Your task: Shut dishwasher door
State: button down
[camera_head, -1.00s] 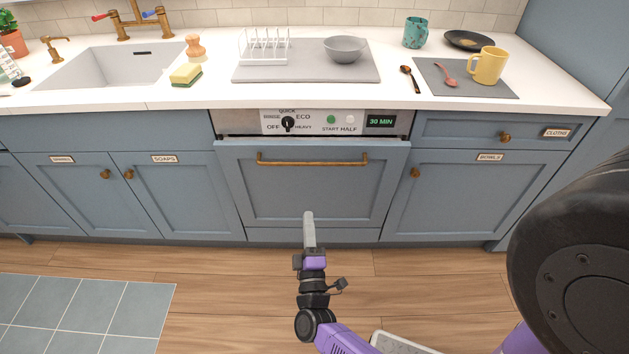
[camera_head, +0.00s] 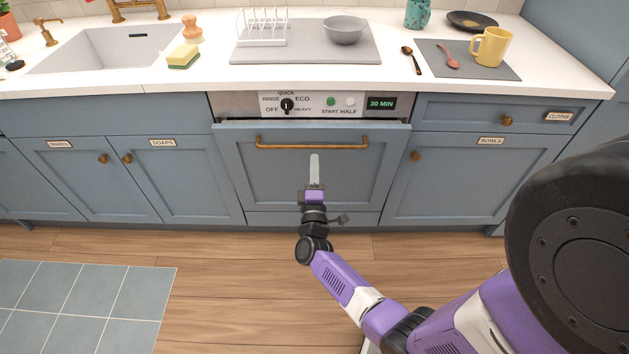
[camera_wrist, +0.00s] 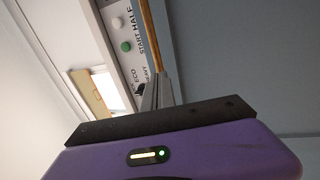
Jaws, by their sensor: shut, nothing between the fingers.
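The dishwasher door (camera_head: 275,180) is a blue-grey panel below the control strip (camera_head: 330,104). It stands nearly upright, its top edge looking slightly proud of the strip; the exact gap is hard to tell. A brass bar handle (camera_head: 312,143) runs across its upper part and also shows in the wrist view (camera_wrist: 153,32). My gripper (camera_head: 314,158) is shut and empty, pointing at the door just below the handle's middle. In the wrist view the fingertips (camera_wrist: 160,88) are close to the handle and door face; I cannot tell whether they touch.
Cabinets labelled SOAPS (camera_head: 165,175) and BOWLS (camera_head: 478,175) flank the door. The counter (camera_head: 175,82) above holds a grey bowl (camera_head: 345,30), a rack (camera_head: 262,30) and a yellow mug (camera_head: 490,46). The wooden floor (camera_head: 220,275) in front is clear, with a tiled mat at left.

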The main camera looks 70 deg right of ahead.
jog(key=shift+x, duration=1.05)
